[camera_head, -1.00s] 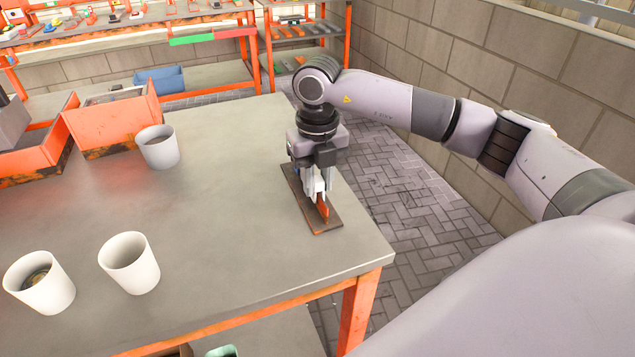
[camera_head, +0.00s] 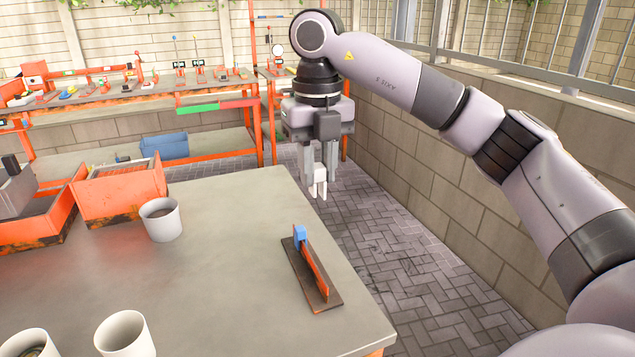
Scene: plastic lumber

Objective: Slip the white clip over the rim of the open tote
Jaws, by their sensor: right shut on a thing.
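My right gripper (camera_head: 320,160) is shut on the white clip (camera_head: 320,184), a small piece with two legs pointing down. It holds the clip in the air, above and behind the clip stand as seen in the head view. Two orange totes stand at the table's left: one (camera_head: 122,202) nearer the middle, the other (camera_head: 28,236) at the left edge with a grey piece rising from it. I cannot tell for sure which is the open tote. My left gripper is out of view.
The stand (camera_head: 318,283) has a dark base and an orange upright fin, with a blue clip (camera_head: 300,236) at its far end. A cup (camera_head: 162,222) stands near the totes, two more at the front left. The table (camera_head: 230,270) is clear between cups and stand.

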